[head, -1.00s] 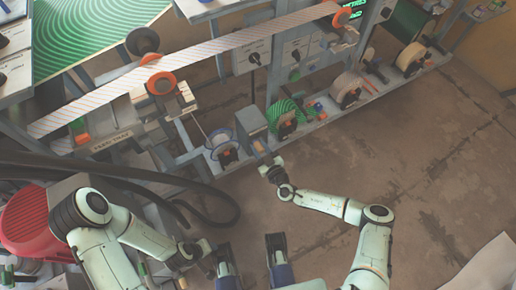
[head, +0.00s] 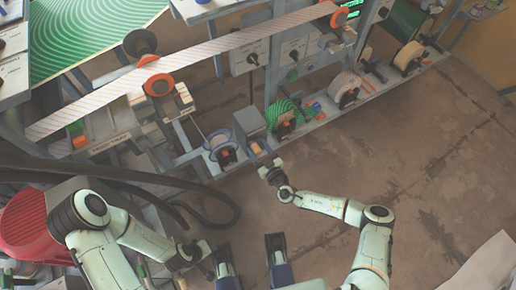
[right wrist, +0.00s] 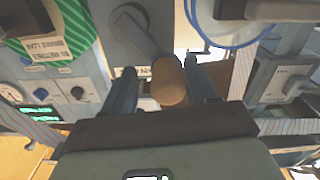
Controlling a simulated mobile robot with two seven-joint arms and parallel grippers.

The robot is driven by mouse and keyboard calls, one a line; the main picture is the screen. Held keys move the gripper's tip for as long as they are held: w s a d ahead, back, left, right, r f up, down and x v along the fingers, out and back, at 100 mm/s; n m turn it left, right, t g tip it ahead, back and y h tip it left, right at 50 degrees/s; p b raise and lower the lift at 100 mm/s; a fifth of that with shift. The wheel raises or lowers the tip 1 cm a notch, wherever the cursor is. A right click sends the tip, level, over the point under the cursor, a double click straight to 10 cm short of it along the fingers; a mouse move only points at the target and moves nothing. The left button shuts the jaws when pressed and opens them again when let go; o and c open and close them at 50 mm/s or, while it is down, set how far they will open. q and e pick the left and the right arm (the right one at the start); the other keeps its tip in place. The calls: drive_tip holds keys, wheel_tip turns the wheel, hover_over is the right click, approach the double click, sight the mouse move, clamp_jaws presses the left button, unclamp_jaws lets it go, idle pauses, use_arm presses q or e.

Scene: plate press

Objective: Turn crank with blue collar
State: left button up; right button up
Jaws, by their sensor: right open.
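The crank's tan knob (right wrist: 169,82) sits between the two fingers of my right gripper (right wrist: 164,88) in the right wrist view, with a visible gap to the finger on the right. The dark crank arm (right wrist: 133,27) runs from the knob up to a grey box. In the head view, this grey box (head: 249,123) is on the low rail and my right gripper (head: 266,163) is at its front, open around the tan knob (head: 257,148).
A blue-rimmed reel (head: 221,146) stands left of the grey box, a green striped roll (head: 284,118) right of it. A striped web (head: 220,45) runs above. Black hoses (head: 120,180) curve at left. The floor (head: 420,170) at right is open.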

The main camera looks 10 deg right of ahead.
use_arm(q)
drive_tip(key=shift+g+h, duration=0.3)
drive_tip(key=shift+g, duration=0.2)
drive_tip(key=shift+s+d+r+p, duration=0.3)
drive_tip(key=shift+s+r, duration=0.1)
drive_tip(key=shift+s, duration=0.1)
drive_tip(key=shift+s+d+r+p, duration=0.15)
drive_tip(key=shift+s+r+p, duration=0.2)
drive_tip(key=shift+s, duration=0.2)
drive_tip(key=shift+s+d+r+p, duration=0.25)
drive_tip(key=shift+s+r, duration=0.2)
drive_tip(key=shift+s, duration=0.05)
use_arm(e)
drive_tip(key=v, duration=1.3)
drive_tip(key=shift+w, duration=0.1)
